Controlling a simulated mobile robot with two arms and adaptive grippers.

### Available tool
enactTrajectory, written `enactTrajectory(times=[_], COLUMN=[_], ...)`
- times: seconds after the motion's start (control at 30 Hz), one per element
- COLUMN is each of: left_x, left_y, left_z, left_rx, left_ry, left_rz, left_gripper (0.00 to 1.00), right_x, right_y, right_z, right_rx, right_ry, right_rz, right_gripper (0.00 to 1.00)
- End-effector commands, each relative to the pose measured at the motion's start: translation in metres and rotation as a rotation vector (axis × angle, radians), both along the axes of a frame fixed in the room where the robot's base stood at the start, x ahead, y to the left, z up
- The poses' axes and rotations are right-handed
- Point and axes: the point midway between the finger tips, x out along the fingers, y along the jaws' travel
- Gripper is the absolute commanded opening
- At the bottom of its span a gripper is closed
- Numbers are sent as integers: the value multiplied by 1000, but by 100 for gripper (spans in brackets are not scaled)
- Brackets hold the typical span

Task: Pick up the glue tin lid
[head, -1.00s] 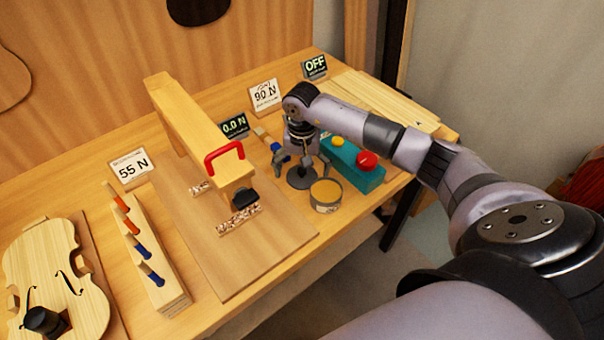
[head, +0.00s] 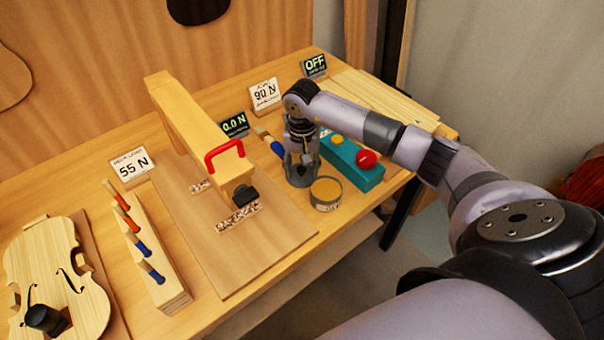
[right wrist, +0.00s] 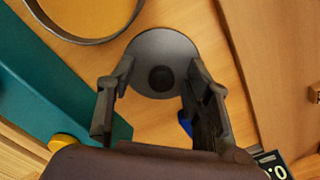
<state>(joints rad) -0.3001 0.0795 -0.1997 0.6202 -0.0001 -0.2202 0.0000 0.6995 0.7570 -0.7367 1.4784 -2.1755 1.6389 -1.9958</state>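The glue tin lid is a dark grey disc with a round knob; in the right wrist view the lid (right wrist: 150,45) lies flat on the bench. In the head view only part of the lid (head: 299,182) shows under my right gripper (head: 299,163). My right gripper points down over it. In the right wrist view its fingers (right wrist: 161,72) are apart on either side of the knob, with a gap to it. The open glue tin (head: 326,194) with amber contents stands close beside the lid. My left gripper is not in view.
A teal box (head: 350,162) with a yellow and a red button stands right of the lid. A blue-handled brush (head: 277,149) lies behind. Left are a wooden press with a red handle (head: 224,153), a tool rack (head: 160,285) and a violin body (head: 60,255).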

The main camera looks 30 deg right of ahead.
Motion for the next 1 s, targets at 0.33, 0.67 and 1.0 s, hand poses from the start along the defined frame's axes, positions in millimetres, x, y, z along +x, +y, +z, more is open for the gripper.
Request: enactTrajectory(times=[0.33, 0.67, 1.0], left_x=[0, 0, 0], left_y=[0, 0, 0], left_z=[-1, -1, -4], left_rx=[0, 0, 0], left_ry=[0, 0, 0], left_rz=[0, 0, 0], left_gripper=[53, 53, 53], right_x=[-4, -5, -4], right_y=[2, 2, 1], right_z=[-7, -9, 0], right_rx=[0, -1, -1], right_ry=[13, 16, 16], right_rz=[3, 3, 4], right_gripper=[10, 0, 0])
